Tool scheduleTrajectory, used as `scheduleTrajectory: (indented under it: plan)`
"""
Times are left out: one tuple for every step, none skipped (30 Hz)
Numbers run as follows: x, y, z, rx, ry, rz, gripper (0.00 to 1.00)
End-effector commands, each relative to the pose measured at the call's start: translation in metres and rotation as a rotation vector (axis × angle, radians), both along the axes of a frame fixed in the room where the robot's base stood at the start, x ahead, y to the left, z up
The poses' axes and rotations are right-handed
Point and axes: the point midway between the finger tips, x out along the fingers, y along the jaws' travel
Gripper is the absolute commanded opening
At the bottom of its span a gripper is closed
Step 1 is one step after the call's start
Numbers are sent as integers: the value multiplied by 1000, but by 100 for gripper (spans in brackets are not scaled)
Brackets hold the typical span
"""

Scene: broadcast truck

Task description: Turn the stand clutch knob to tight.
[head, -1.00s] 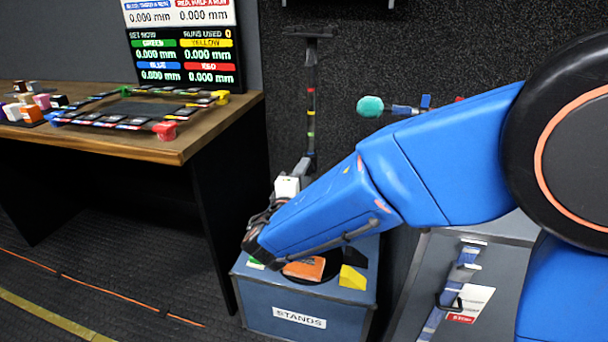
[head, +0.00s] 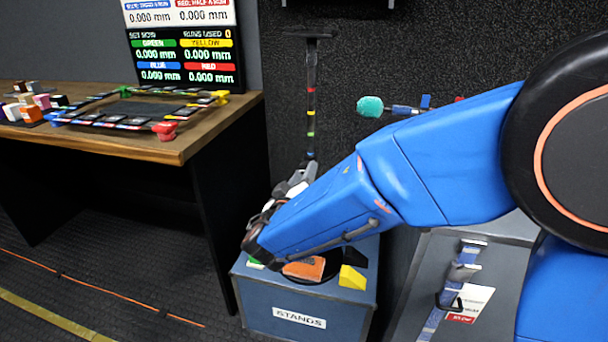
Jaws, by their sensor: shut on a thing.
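On the box top are an orange block (head: 304,268), a yellow block (head: 352,277) and a dark round piece. A wooden table (head: 216,112) with coloured pieces stands left, below a display (head: 187,58). A teal-headed tool (head: 370,106) is on the back wall.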

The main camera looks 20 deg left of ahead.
Motion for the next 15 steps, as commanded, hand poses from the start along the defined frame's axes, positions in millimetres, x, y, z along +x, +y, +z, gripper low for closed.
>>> scheduleTrajectory:
  plan:
    - [-1,-1,-3,30,4,-1,10]
    - [-1,-1,-3,49,4,-1,10]
    - [-1,-1,-3,74,4,-1,10]
    - [-1,-1,-3,93,4,-1,10]
    - [-1,-1,-3,108,4,-1,10]
    - [-1,-1,-3,129,4,-1,10]
    - [-1,-1,-3,143,4,-1,10]
    - [-1,-1,-3,156,4,-1,10]
    - [-1,-1,-3,170,4,-1,10]
    - [-1,-1,-3,181,4,-1,10]
    - [-1,-1,-3,190,4,-1,10]
    - [-1,-1,-3,200,4,-1,10]
    - [-1,-1,-3,208,4,-1,10]
    - [-1,-1,-3,214,4,-1,10]
    - [-1,-1,-3,219,4,-1,10]
